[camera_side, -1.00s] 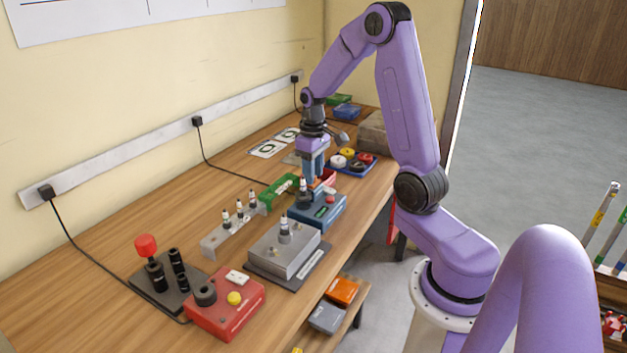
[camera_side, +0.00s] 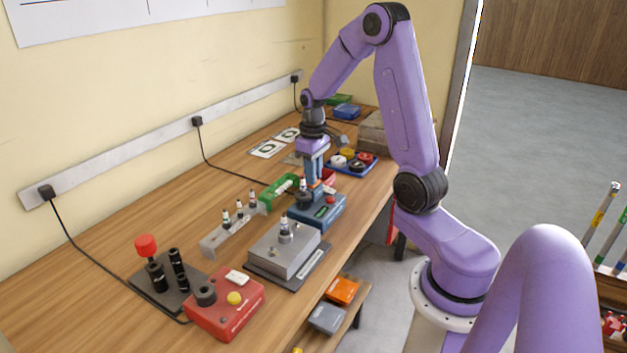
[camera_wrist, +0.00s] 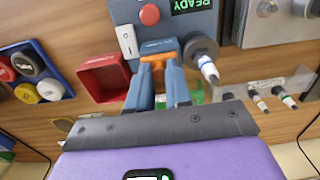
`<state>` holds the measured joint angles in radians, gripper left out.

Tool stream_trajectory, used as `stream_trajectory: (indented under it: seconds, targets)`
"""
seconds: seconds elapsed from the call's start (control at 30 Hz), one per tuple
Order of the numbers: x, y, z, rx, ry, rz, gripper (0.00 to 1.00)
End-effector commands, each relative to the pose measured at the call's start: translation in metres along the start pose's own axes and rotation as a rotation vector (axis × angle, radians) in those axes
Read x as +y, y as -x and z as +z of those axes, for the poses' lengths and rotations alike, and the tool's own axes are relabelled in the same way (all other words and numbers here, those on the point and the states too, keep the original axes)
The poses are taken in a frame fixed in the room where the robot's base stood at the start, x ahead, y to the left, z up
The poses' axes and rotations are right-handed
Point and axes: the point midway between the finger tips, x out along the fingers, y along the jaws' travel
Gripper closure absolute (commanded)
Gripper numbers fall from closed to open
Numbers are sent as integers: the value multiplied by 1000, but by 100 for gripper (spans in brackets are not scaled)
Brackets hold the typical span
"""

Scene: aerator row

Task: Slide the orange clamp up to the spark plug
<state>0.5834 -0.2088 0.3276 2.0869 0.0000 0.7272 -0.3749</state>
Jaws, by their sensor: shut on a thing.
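The orange clamp (camera_wrist: 157,57) sits at the edge of the blue tester box (camera_wrist: 160,47) in the wrist view. My gripper (camera_wrist: 158,68) is shut on it, one finger on each side. The spark plug (camera_wrist: 208,70) stands in a round dark holder (camera_wrist: 199,47) to the right of the clamp, with a visible gap between them. In the side view the plug (camera_side: 303,185) stands upright on the blue box (camera_side: 325,212), close beside my fingers (camera_side: 316,186). The clamp is mostly hidden by my fingers there.
The box carries a red button (camera_wrist: 149,14), a white switch (camera_wrist: 127,40) and a READY display (camera_wrist: 194,4). A red bin (camera_wrist: 103,78) lies to the left. A grey rack (camera_side: 232,226) with several plugs and a grey block (camera_side: 284,250) are nearby.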

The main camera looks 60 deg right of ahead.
Motion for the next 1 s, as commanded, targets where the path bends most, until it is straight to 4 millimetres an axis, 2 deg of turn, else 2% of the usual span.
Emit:
stream_trajectory:
  seconds: [1.0]
  targets:
    - [-18,0,0,0,0,-1,99]
